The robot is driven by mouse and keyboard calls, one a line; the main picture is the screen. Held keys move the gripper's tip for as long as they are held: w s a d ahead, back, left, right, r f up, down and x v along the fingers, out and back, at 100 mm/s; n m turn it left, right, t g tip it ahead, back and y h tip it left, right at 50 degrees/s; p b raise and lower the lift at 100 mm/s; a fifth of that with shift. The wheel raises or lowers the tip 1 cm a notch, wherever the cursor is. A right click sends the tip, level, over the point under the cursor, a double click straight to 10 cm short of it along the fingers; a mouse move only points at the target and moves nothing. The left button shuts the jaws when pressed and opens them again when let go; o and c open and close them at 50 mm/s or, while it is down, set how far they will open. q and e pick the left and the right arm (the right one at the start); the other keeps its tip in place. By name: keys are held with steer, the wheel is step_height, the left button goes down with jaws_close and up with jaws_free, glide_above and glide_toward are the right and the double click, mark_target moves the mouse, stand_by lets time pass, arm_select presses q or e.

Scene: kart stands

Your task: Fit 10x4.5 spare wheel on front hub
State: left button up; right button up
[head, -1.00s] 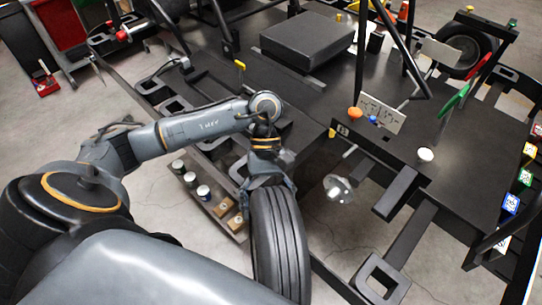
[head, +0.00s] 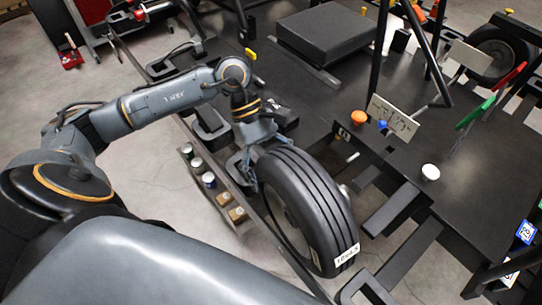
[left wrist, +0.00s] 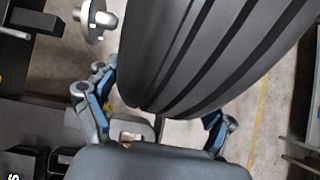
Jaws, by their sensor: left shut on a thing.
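The black spare wheel (head: 312,205) has a grooved tread and a white label reading 10x4.5 (head: 347,255). My left gripper (head: 252,165) is shut on its tread at the upper left in the head view. The wheel is held upright but angled, beside the dark kart frame. In the left wrist view the tyre (left wrist: 190,50) lies between the two fingers (left wrist: 158,108). A pale metal front hub (left wrist: 97,19) shows to the left of the tyre there, with a gap between them. In the head view the tyre mostly hides the hub. My right gripper is not in view.
Several cans (head: 197,163) and small boxes (head: 231,207) stand on a low rail below my left arm. The black kart deck (head: 455,150) carries an orange knob (head: 358,117), a white cap (head: 430,172) and a plate (head: 393,120). Another wheel (head: 497,55) stands far right.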

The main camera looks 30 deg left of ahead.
arm_select(q)
steer(key=shift+w+r+n, duration=0.3)
steer(key=shift+w, duration=0.2)
steer(key=shift+f, duration=0.15)
steer(key=shift+o, duration=0.2)
steer(key=shift+f+b, duration=0.85)
steer(key=shift+f, duration=1.1)
step_height(320, 180, down, 2)
steer(key=shift+w+d+f+b, duration=0.1)
steer(key=shift+d+b, duration=0.05)
steer(key=shift+b, duration=0.2)
steer(key=shift+c, duration=0.4)
steer(key=shift+f+b, duration=0.5)
steer(key=shift+f, duration=0.65)
steer(key=shift+w+d+f+b, duration=0.2)
steer(key=shift+w+f+b, duration=0.15)
steer(key=shift+w+b, duration=0.25)
steer(key=shift+w+d+f+b, duration=0.25)
steer(key=shift+w+f+b, duration=0.05)
steer(key=shift+w+b, duration=0.3)
steer(key=shift+w+d+f+b, duration=0.2)
steer(key=shift+w+f+b, duration=0.15)
steer(key=shift+w+b, duration=0.25)
